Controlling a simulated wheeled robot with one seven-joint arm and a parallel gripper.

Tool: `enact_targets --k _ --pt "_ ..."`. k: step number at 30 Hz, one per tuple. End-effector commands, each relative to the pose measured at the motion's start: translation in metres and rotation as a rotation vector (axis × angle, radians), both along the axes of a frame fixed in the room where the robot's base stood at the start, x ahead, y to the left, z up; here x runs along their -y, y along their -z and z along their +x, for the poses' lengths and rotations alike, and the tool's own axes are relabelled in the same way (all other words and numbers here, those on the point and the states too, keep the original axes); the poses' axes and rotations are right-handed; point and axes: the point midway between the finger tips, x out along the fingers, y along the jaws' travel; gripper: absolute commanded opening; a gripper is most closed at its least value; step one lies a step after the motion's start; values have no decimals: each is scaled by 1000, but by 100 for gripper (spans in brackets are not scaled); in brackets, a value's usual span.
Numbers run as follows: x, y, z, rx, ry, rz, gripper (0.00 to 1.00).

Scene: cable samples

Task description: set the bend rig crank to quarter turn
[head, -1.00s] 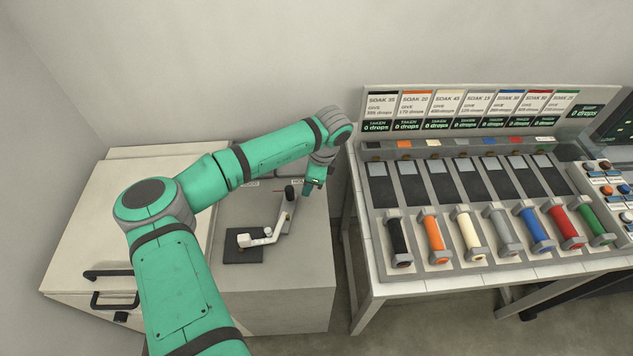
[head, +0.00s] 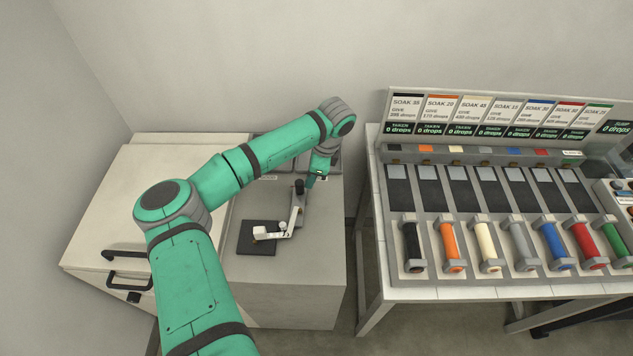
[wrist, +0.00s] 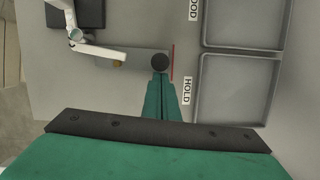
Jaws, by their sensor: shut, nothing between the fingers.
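The bend rig stands on the grey cabinet top in the head view, with a dark square base (head: 257,238) and a pale crank arm (head: 272,232). A grey bar runs from it up to a black knob (head: 299,187). In the wrist view the round black knob (wrist: 160,62) is seen from above, and the white crank arm (wrist: 95,45) is at upper left. My gripper (wrist: 161,78) is shut and empty, its green fingertips right beside the knob. Whether they touch it, I cannot tell. In the head view my gripper (head: 312,182) is just right of the knob.
Two grey trays (wrist: 240,90) lie to the right in the wrist view, by a label reading HOLD (wrist: 187,91). A thin red line (wrist: 173,62) is right of the knob. A bench with several coloured cable spools (head: 452,246) stands at right.

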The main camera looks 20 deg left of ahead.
Motion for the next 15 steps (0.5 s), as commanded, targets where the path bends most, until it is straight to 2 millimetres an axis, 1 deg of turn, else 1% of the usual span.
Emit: enact_targets --k 3,10,15 --pt "-3 0 1 1 0 0 0" --pt "-4 0 1 1 1 1 0" --pt "1 0 2 0 3 0 0"
